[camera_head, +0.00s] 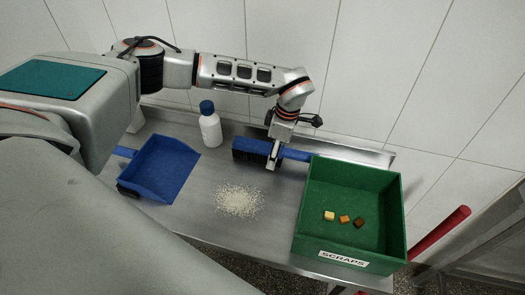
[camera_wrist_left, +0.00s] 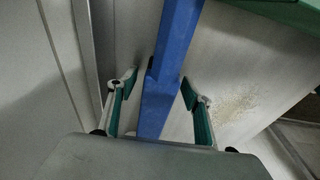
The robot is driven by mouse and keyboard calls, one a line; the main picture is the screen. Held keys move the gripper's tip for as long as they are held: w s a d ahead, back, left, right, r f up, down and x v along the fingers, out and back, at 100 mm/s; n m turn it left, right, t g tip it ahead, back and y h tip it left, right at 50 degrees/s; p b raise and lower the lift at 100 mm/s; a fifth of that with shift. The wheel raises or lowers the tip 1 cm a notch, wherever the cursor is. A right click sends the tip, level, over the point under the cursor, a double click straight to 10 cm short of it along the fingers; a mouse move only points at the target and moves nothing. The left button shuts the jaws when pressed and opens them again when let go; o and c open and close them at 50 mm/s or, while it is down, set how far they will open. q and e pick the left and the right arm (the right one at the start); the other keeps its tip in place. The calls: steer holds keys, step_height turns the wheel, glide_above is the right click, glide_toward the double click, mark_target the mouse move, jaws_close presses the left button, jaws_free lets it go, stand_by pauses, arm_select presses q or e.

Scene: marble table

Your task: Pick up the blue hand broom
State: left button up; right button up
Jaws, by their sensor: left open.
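The blue hand broom (camera_head: 297,154) lies near the back of the metal table, dark bristles to the left and handle to the right, its end by the green bin. My left gripper (camera_head: 274,162) points down over the middle of the broom and hides part of it. In the left wrist view the broom (camera_wrist_left: 178,45) runs between the two fingers of my open left gripper (camera_wrist_left: 158,90), with a visible gap on each side. Whether the fingers touch it cannot be told. My right gripper is not in view.
A green scraps bin (camera_head: 312,205) with small cubes stands at the right. A blue dustpan (camera_head: 165,168) lies at the left. A white bottle with blue cap (camera_head: 210,130) stands left of the broom. Pale crumbs (camera_head: 238,201) lie mid-table. A wall rises behind.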

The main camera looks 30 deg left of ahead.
arm_select(q)
steer(key=c, duration=1.4)
steer(key=shift+r, duration=0.1)
step_height(320, 180, up, 20)
steer(key=shift+f, duration=0.1)
